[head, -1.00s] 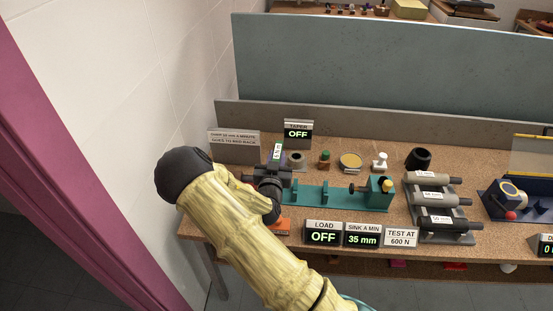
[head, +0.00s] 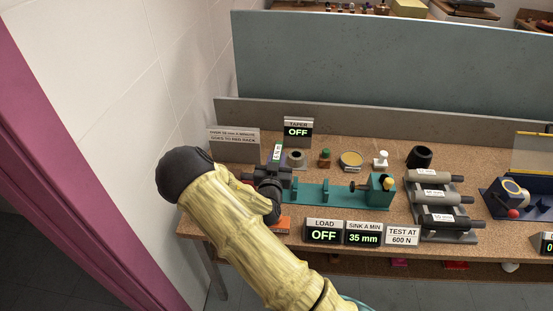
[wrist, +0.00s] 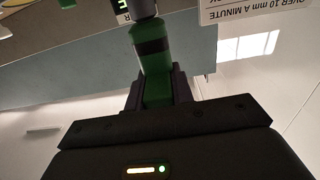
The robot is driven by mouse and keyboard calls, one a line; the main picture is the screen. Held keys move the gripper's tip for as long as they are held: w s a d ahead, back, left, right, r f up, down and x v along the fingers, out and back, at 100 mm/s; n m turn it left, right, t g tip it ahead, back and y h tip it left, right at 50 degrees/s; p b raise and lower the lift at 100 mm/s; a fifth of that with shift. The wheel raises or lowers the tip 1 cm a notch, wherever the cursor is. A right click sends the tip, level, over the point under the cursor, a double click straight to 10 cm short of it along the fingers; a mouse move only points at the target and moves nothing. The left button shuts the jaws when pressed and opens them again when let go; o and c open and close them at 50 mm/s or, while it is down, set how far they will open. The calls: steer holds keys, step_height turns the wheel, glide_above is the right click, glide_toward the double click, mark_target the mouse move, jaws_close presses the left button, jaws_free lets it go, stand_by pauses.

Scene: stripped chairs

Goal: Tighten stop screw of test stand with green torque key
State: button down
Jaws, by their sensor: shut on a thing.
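The green torque key shows in the wrist view as a green handle (wrist: 152,62) with a black band and a grey end at the top edge. My gripper (wrist: 153,92) is shut on this handle. In the head view my gripper (head: 270,178) is at the left end of the teal test stand (head: 312,196) on the bench.
LOAD OFF (head: 323,232), SINK A MIN 35 mm (head: 363,233) and TEST AT 600 N (head: 402,235) signs stand along the front. A TAPER OFF sign (head: 298,127) stands behind. A rack of labelled cylinders (head: 455,236) is right of the stand. A wall (head: 110,80) is close on the left.

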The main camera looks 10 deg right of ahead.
steer(key=shift+f+b, duration=0.35)
steer(key=shift+b, duration=0.1)
stand_by(0.6)
steer(key=shift+h, duration=0.4)
steer(key=shift+a+m+g+h+b, duration=0.15)
steer(key=shift+m+g+h+b, duration=0.4)
steer(key=shift+m+h, duration=0.4)
steer(key=shift+m+g+h, duration=0.55)
steer(key=shift+h, duration=0.2)
steer(key=shift+w+a+h+b, duration=0.1)
steer(key=shift+h+b, duration=0.2)
steer(key=shift+w+a+m+g+h, duration=0.15)
steer(key=shift+m+g+h, duration=1.05)
steer(key=shift+n+t+y, duration=0.3)
steer(key=shift+t, duration=0.1)
